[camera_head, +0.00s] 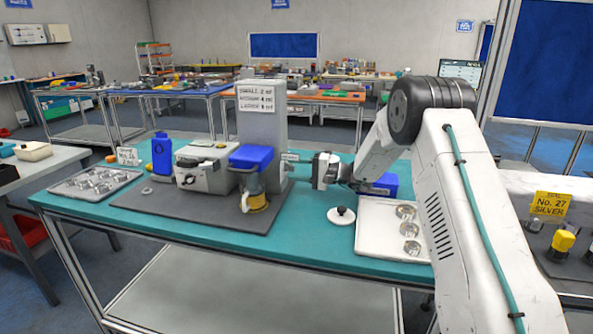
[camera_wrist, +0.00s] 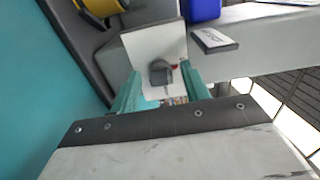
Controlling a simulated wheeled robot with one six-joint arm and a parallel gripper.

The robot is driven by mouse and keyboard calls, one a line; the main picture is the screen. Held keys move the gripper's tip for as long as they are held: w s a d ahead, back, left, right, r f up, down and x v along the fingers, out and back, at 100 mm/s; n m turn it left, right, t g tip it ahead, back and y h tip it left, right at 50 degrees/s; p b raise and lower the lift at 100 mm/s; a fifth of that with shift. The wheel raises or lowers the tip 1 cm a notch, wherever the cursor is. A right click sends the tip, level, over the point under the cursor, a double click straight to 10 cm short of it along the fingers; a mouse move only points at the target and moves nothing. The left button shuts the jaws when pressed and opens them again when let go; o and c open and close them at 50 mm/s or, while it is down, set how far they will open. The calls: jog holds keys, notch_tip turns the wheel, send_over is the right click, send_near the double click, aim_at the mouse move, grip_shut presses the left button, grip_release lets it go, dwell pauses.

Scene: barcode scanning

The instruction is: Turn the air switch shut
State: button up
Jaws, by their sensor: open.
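The air switch appears to be the dark grey knob (camera_wrist: 161,74) on a white panel (camera_wrist: 150,42) in the wrist view, with a small red mark beside it. My gripper (camera_wrist: 160,82) is open, its two green fingers to the left and right of the knob. I cannot tell whether either finger touches it. In the head view my gripper (camera_head: 322,171) is just right of the grey machine tower (camera_head: 262,122), level with its lower part. The switch cannot be made out there.
A small label plate (camera_wrist: 214,41) juts out near the panel. A blue-topped unit with a yellow part (camera_head: 255,202) stands in front of the tower.

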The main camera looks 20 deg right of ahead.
jog(key=v, duration=0.7)
jog(key=shift+s+d, duration=0.2)
jog(key=shift+d, duration=0.1)
jog(key=s+a+r+n+g+h, duration=0.2)
jog(key=s+a+r+g, duration=0.15)
jog(key=s, duration=0.45)
jog(key=s+a+r+n+g+h, duration=0.1)
jog(key=s+a+r+g, duration=0.1)
jog(key=s+a+r, duration=0.45)
jog(key=s+a+r+n+g+h, duration=0.2)
jog(key=s+r+g, duration=0.1)
jog(key=s, duration=0.7)
jog(key=s+d+f+h, duration=0.1)
jog(key=s+d+h, duration=0.1)
jog(key=s, duration=0.7)
jog(key=s+d+f+h, duration=0.1)
jog(key=s+d+h, duration=0.2)
jog(key=s, duration=0.7)
jog(key=s+d+f+h, duration=0.1)
jog(key=s+d+h, duration=0.1)
jog(key=s+h, duration=0.3)
jog(key=s+t, duration=0.1)
jog(key=s, duration=0.3)
jog(key=shift+s+d+n+h, duration=0.15)
jog(key=shift+d+n+h, duration=0.15)
jog(key=shift+n, duration=0.1)
